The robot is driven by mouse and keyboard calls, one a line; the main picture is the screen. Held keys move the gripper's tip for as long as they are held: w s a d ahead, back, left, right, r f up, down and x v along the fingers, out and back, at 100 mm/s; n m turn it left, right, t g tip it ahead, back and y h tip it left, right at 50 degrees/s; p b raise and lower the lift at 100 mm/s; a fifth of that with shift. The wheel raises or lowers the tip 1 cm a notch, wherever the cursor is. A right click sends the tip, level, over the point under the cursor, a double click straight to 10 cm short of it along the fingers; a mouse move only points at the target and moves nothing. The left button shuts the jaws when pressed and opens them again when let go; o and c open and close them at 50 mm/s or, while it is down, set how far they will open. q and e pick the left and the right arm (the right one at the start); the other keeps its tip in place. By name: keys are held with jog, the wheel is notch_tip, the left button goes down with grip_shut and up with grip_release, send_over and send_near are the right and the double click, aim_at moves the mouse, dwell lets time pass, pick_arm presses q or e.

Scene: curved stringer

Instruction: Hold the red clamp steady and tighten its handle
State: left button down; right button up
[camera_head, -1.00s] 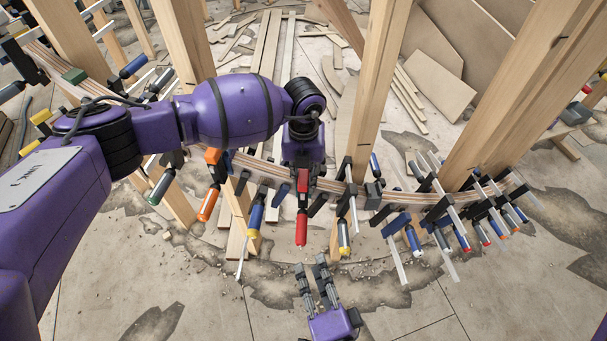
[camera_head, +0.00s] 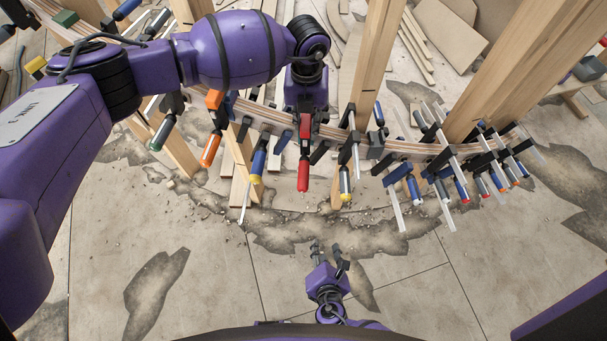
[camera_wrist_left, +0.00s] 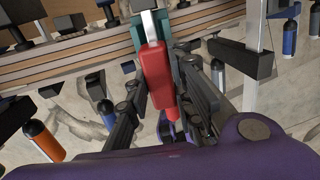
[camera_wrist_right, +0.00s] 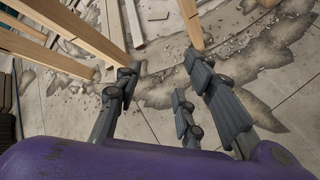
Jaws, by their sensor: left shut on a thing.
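The red clamp (camera_head: 304,150) sits on the curved wood stringer (camera_head: 280,117), its red handle (camera_head: 303,176) hanging toward me. In the left wrist view its red body (camera_wrist_left: 155,75) stands between the two dark fingers of my left gripper (camera_wrist_left: 160,80). My left gripper is shut on the clamp. In the head view the left fingertips are mostly hidden behind the wrist. My right gripper (camera_head: 327,248) is open and empty, well below the handle and apart from it. The right wrist view shows its spread fingers (camera_wrist_right: 160,75) with only floor between them.
An orange-handled clamp (camera_head: 211,149) and a blue-and-yellow-handled clamp (camera_head: 258,162) hang left of the red one. A yellow-tipped clamp (camera_head: 345,184) hangs close on its right. Several more line the stringer. Wood posts (camera_head: 362,70) rise behind. The cracked floor in front is clear.

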jog(key=w+d+r+n+t, duration=0.2)
jog(key=w+r+n+t, duration=0.15)
jog(key=n, duration=0.45)
jog(key=n+t+y, duration=0.5)
jog(key=n+t, duration=0.1)
jog(key=n, duration=0.9)
send_near(303, 177)
jog(key=x, duration=0.3)
jog(key=f+x, duration=0.1)
jog(key=x, duration=0.3)
jog(key=f+x, duration=0.1)
jog(key=x, duration=0.2)
jog(key=shift+w+r, duration=0.1)
jog(key=shift+w, duration=0.4)
grip_shut()
